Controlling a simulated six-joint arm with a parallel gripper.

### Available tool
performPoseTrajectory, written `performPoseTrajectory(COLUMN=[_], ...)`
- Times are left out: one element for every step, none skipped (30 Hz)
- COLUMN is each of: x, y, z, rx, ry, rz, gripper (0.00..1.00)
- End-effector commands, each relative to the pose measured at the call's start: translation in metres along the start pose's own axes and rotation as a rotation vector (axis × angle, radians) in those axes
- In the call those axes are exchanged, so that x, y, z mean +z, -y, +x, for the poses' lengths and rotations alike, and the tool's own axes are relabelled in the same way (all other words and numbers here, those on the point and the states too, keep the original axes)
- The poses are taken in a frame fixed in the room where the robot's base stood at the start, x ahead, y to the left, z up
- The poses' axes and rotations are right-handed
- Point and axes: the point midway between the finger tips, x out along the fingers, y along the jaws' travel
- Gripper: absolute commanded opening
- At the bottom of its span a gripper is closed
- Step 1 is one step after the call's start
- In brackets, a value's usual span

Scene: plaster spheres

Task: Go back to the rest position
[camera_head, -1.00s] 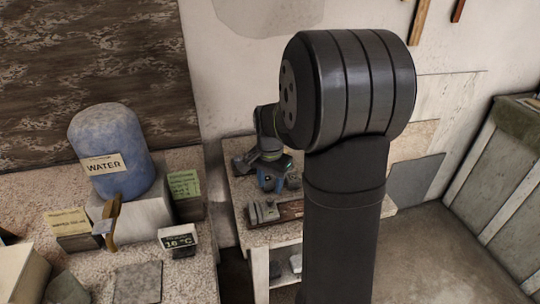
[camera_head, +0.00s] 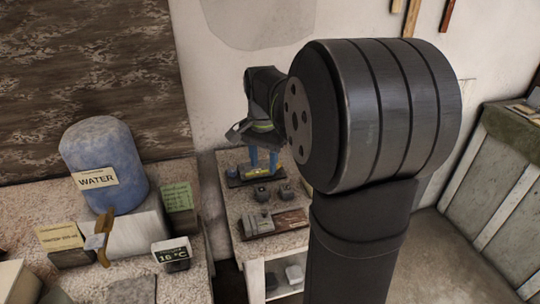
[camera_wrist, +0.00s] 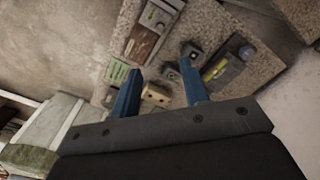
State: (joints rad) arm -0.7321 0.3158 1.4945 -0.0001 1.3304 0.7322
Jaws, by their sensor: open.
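My gripper (camera_head: 263,160) hangs above the small speckled side table (camera_head: 231,204), with its two blue fingers apart and pointing down. In the wrist view the blue fingers of my gripper (camera_wrist: 160,67) are spread, with nothing held between them. The table top shows beyond the fingertips. The large dark arm link in front is mine and hides the right part of the table.
A dark tray with a yellow strip (camera_head: 252,174), small grey blocks (camera_head: 262,194) and a brown board (camera_head: 290,222) lie on the side table. A blue water barrel (camera_head: 104,165) and a 16 °C display (camera_head: 171,254) stand on the left bench.

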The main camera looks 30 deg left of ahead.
Motion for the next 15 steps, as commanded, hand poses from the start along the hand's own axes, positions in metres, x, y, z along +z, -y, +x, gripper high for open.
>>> performPoseTrajectory(x=[0.000, 0.000, 0.000, 0.000, 0.000, 0.000, 0.000, 0.000, 0.000, 0.000, 0.000, 0.000, 0.000, 0.000, 0.001], y=[0.000, 0.000, 0.000, 0.000, 0.000, 0.000, 0.000, 0.000, 0.000, 0.000, 0.000, 0.000, 0.000, 0.000, -0.001], z=[0.000, 0.000, 0.000, 0.000, 0.000, 0.001, 0.001, 0.002, 0.004, 0.006, 0.009, 0.013, 0.018, 0.023, 0.030], rx=[0.000, 0.000, 0.000, 0.000, 0.000, 0.000, 0.000, 0.000, 0.001, 0.000, 0.000, 0.001, 0.002, 0.002, 0.003], ry=[0.000, 0.000, 0.000, 0.000, 0.000, 0.000, 0.000, 0.000, 0.001, 0.000, 0.001, 0.001, 0.002, 0.002, 0.003], rz=[0.000, 0.000, 0.000, 0.000, 0.000, 0.000, 0.000, 0.000, 0.000, 0.000, 0.000, 0.000, 0.000, 0.000, 0.000], gripper=[0.41, 0.41, 0.41, 0.41, 0.41, 0.41, 0.41, 0.41, 0.41, 0.41, 0.41, 0.41, 0.41, 0.41, 0.41])
